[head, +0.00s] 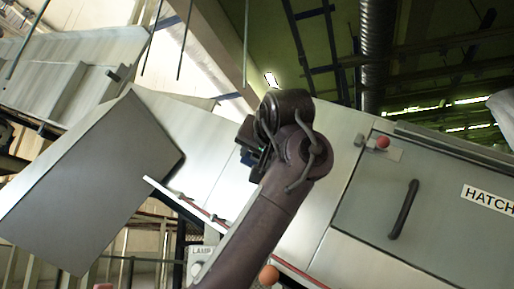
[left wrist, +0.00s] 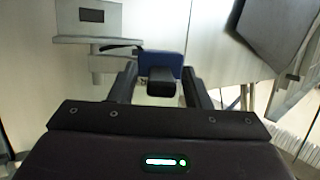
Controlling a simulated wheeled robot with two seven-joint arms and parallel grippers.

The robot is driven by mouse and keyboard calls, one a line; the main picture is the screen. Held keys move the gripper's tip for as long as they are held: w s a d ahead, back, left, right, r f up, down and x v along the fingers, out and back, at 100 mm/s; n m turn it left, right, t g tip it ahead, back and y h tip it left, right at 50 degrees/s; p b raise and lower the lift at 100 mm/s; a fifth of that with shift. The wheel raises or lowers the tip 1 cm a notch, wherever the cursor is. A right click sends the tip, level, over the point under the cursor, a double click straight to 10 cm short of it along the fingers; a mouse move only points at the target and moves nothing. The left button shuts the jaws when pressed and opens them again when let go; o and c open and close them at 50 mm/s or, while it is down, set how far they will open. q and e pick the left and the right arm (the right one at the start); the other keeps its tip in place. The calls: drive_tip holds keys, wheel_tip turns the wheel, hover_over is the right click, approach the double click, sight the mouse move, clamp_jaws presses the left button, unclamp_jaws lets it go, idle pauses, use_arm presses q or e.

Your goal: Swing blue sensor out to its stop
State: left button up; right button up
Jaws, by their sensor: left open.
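The blue sensor (left wrist: 165,62) is a small blue block with a dark protruding part in the left wrist view. It sits at the pale machine wall, by a grey bracket and a thin dark cable. My left gripper (left wrist: 158,72) is open, with one finger on each side of the dark part; I cannot tell whether either finger touches it. In the head view a bit of the blue sensor (head: 249,158) shows beside my left gripper (head: 251,142), and my wrist hides most of both. My right gripper is in neither view.
A large grey panel (head: 92,185) juts out at left, with a thin ledge (head: 185,203) beside it. At right is a hatch (head: 370,225) with a dark handle (head: 403,209) and a red knob (head: 382,142). An orange ball (head: 268,275) is low, near my arm.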

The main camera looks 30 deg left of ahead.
use_arm(q)
drive_tip(key=shift+w+a, duration=0.2)
clamp_jaws()
idle(0.3)
